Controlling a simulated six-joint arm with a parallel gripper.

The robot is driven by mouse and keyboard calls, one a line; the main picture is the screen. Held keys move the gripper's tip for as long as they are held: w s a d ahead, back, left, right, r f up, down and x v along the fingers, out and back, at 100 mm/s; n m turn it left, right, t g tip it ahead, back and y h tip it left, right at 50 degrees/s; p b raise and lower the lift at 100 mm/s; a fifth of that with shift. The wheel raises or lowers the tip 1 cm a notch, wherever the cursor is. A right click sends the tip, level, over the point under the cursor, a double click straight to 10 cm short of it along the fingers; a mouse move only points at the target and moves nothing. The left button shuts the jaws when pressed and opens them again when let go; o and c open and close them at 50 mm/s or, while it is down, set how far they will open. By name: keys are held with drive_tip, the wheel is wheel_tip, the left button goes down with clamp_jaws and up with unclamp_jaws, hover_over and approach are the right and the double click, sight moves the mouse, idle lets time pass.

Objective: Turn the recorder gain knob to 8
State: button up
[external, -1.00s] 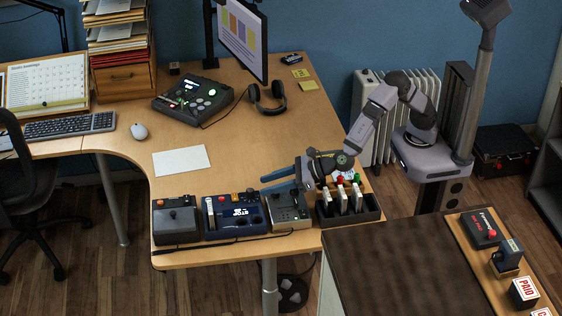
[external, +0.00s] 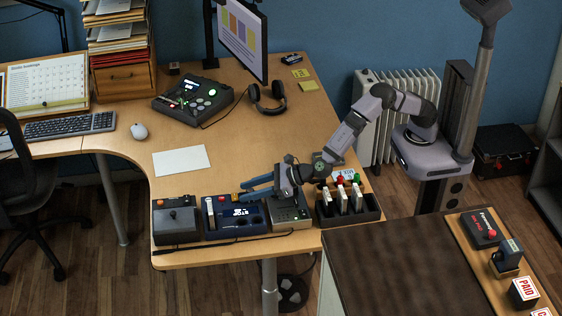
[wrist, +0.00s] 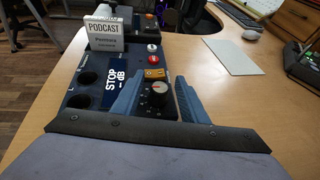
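The recorder (external: 226,230) is a dark blue box, the middle of three devices at the desk's front edge. In the wrist view its display (wrist: 115,88) reads "STOP" and "dB". The gain knob (wrist: 159,91) is round and dark with a pale top and small scale marks around it; its setting is too small to read. My gripper (wrist: 159,81) is open, with one blue finger on each side of the knob. I cannot tell whether either finger touches it.
An orange button (wrist: 154,74) sits just beyond the knob. A white "PODCAST" card (wrist: 103,31) stands on the recorder's left side. A grey device (external: 176,226) stands left of it, another (external: 290,214) right. A paper sheet (external: 181,161) lies behind on clear desk.

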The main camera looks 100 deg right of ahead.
drive_tip(key=shift+c, duration=0.6)
clamp_jaws()
drive_tip(key=shift+a+r+m+h+p, duration=0.1)
drive_tip(key=shift+r+m+h+p, duration=0.35)
drive_tip(key=shift+p, duration=0.45)
drive_tip(key=shift+f+m+h+p, duration=0.15)
drive_tip(key=shift+m+h+p, duration=0.2)
drive_tip(key=shift+p, duration=0.05)
drive_tip(key=shift+f+m+g+h, duration=0.15)
drive_tip(key=shift+m+g+h, duration=0.75)
drive_tip(key=shift+m+h, duration=0.5)
